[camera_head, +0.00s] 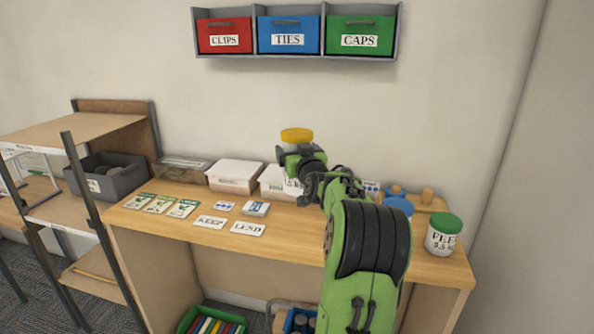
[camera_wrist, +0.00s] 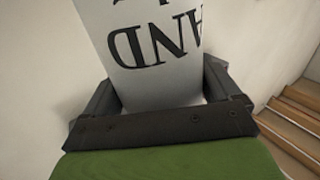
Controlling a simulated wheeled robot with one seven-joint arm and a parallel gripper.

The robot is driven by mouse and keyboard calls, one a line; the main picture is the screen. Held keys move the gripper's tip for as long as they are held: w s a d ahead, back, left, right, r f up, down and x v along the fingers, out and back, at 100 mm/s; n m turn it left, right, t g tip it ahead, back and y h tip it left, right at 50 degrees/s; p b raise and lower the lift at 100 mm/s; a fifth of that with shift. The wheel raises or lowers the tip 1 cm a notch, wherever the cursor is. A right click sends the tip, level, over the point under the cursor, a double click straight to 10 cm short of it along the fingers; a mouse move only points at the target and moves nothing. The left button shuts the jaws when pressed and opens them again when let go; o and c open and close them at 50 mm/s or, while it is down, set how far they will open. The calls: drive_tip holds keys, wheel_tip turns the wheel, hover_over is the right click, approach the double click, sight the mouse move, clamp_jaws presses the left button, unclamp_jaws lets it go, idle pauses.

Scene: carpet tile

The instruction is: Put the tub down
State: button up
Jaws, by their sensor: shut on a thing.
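A white tub with a yellow lid (camera_head: 296,134) is held upright by my gripper (camera_head: 297,154), which is shut on it above the back of the wooden bench (camera_head: 300,236). My gripper hides most of the tub's body in the head view. In the wrist view the tub's white side (camera_wrist: 150,80) fills the space between the jaws, with large black letters upside down that end in "AND". Its base is hard to make out, and I see no clear contact with the bench.
A white tub with a green lid (camera_head: 443,234) stands at the bench's right end. Boxes (camera_head: 234,176) line the back. Cards (camera_head: 248,229) lie at the front and left. Blue-topped items (camera_head: 398,206) are right of my arm. Wall bins (camera_head: 289,36) hang above.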

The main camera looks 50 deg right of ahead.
sight(297, 137)
drive_tip(key=shift+r+p, duration=0.3)
drive_tip(key=shift+r, duration=1.7)
